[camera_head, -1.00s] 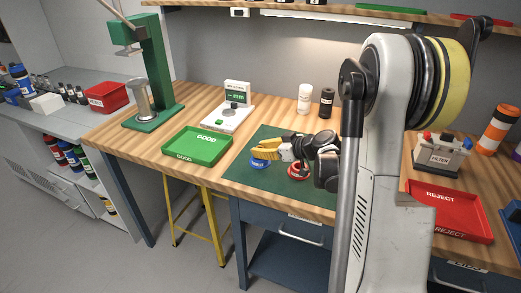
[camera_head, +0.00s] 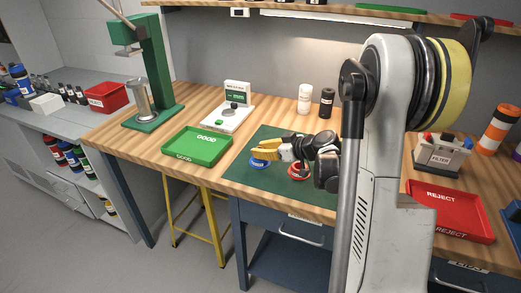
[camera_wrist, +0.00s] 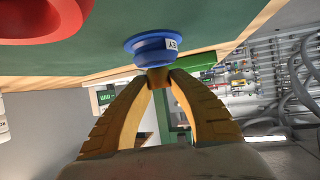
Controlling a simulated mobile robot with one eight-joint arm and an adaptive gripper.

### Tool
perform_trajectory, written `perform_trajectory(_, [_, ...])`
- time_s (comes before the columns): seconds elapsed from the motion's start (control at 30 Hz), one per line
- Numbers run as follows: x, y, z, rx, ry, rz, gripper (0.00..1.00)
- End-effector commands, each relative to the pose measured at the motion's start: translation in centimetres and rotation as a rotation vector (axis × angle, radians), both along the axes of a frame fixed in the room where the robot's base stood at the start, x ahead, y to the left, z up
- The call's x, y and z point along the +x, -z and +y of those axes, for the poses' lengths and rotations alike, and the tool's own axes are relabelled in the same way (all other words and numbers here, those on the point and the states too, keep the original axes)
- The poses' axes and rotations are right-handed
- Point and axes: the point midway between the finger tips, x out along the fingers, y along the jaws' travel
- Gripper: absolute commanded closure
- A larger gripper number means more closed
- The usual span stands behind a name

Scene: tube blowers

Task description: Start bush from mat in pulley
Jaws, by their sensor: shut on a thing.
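The blue pulley (camera_head: 259,162) sits on the green mat (camera_head: 258,186) and also shows in the wrist view (camera_wrist: 152,50), where the scene appears upside down. My gripper (camera_head: 262,152) is over the pulley, its yellow fingers pointing at it. In the wrist view the fingertips (camera_wrist: 159,76) are shut on a small brown bush (camera_wrist: 158,78). The bush is at the middle of the pulley's upper face; I cannot tell how far it is inside. The pulley's bore is hidden.
A red ring-shaped part (camera_head: 298,172) lies on the mat beside the pulley. The green GOOD tray (camera_head: 197,146) is left, the red REJECT tray (camera_head: 455,208) right. A white tester (camera_head: 229,114) and a green press (camera_head: 155,75) stand behind to the left.

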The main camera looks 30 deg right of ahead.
Motion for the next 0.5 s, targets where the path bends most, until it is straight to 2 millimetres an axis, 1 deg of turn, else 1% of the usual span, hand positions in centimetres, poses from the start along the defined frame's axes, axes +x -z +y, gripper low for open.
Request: perform_trajectory(0.5, [0.0,1.14,0.0,0.0,0.0,0.0,1.0])
